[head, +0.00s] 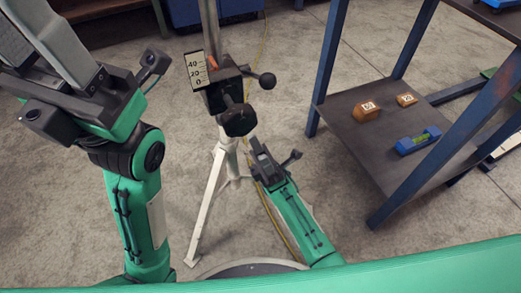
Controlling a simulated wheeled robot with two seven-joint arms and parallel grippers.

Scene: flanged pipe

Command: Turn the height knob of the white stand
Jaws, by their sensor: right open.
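The white stand (209,210) is a tripod with an upright post, left of the picture's middle. A black block on its post carries a white scale plate (198,70) marked 40, 20, 0, with an orange pointer (212,62). A large black knob (238,121) sticks out toward me; a ball-ended lever (266,81) points right. I cannot tell for certain which is the height knob. My right gripper (260,148) is open and empty, just below and right of the large knob, apparently apart from it. My left gripper is at the top left, its fingertips cut off by the frame.
A dark shelf unit with blue posts (327,65) stands right. A yellow cable (262,45) runs behind the stand. Concrete floor is clear between stand and shelf.

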